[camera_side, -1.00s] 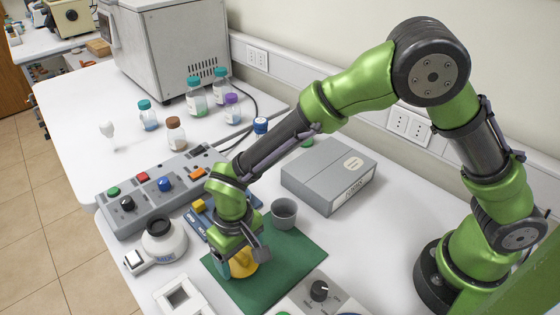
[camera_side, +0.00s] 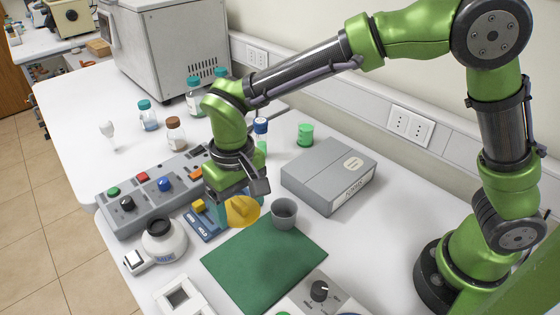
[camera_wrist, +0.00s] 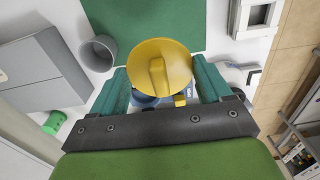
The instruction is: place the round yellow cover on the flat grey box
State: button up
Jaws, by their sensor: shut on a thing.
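The round yellow cover (camera_side: 243,211) is held in my gripper (camera_side: 232,207), raised above the table beside the grey cup. In the wrist view the yellow cover (camera_wrist: 160,66) shows its raised grip bar between the teal fingers of my gripper (camera_wrist: 163,82). The flat grey box (camera_side: 322,182) lies on the table to the right of my gripper, with a round pale label on its top and a label on its front side. The grey box also shows at the left of the wrist view (camera_wrist: 38,75). The fingertips are partly hidden in the side view.
A grey cup (camera_side: 284,214) stands between my gripper and the grey box. A green mat (camera_side: 265,264) lies bare in front. A control panel (camera_side: 150,203) is to the left, and several bottles stand behind. A green container (camera_side: 305,135) is behind the box.

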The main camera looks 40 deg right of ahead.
jog(key=d+r+m, duration=0.2)
jog(key=d+r, duration=0.1)
jog(key=d, duration=0.9)
jog(key=s+d+f+n, duration=0.2)
jog(key=s+d+f, duration=0.2)
jog(key=s+d, duration=1.1)
send_over(330, 165)
jog(key=shift+s+f, duration=0.2)
jog(key=shift+f, duration=0.45)
jog(key=shift+w+f, duration=0.2)
jog(key=shift+f, duration=1.55)
jog(key=shift+f, duration=0.15)
jog(key=o, duration=1)
